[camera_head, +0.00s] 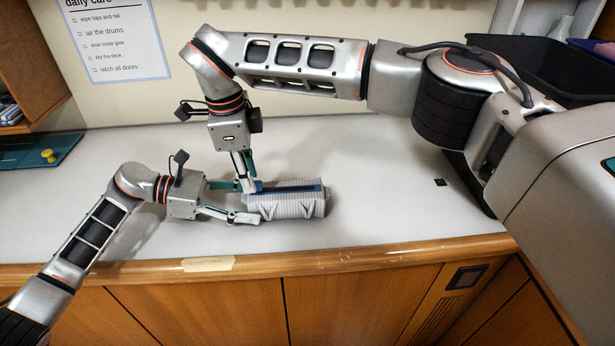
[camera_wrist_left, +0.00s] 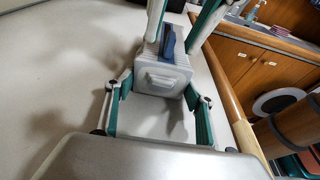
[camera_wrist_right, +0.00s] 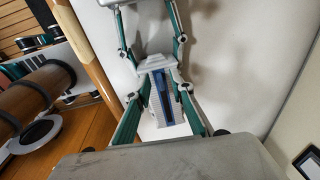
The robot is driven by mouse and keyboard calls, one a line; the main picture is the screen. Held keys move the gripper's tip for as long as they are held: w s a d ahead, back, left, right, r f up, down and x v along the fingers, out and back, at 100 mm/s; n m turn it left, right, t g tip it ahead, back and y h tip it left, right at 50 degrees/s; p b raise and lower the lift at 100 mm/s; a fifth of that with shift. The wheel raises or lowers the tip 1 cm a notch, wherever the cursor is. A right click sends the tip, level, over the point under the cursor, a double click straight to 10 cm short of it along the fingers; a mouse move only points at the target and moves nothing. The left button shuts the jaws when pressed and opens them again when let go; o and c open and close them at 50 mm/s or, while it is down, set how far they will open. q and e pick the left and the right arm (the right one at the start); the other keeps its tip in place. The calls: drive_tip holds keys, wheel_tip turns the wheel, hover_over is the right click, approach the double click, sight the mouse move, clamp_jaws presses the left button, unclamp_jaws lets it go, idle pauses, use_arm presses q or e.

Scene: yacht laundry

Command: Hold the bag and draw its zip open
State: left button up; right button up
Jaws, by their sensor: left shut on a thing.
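The bag (camera_head: 296,207) is a light grey ribbed block lying on the worktop, with a dark blue zip strip (camera_head: 300,189) along its top. The bag also shows in the left wrist view (camera_wrist_left: 160,80). My left gripper (camera_head: 248,202) comes from the left and is shut on the bag's left end. My right gripper (camera_head: 247,186) comes down from above at the left end of the zip. Its fingers look parted, one on each side of the blue strip in the left wrist view. The zip also shows in the right wrist view (camera_wrist_right: 165,98). The fingertips hide the zip's left end.
The worktop (camera_head: 390,200) is clear right of the bag, apart from a small black square (camera_head: 440,182). Its wooden front edge (camera_head: 340,257) lies just below the bag. A wall (camera_head: 200,60) stands behind. A teal board (camera_head: 30,152) lies far left, and a black bin (camera_head: 545,70) stands at upper right.

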drive_tip(key=shift+s+a+r, duration=0.1)
drive_tip(key=shift+s+r, duration=0.05)
drive_tip(key=shift+r, duration=1)
drive_tip(key=shift+s+a+r, duration=0.1)
drive_tip(key=shift+s+r, duration=0.05)
drive_tip(key=shift+r, duration=0.95)
use_arm(q)
drive_tip(key=o, duration=0.7)
drive_tip(key=shift+o, duration=0.2)
drive_tip(key=shift+v, duration=3.25)
drive_tip(key=o, duration=0.6)
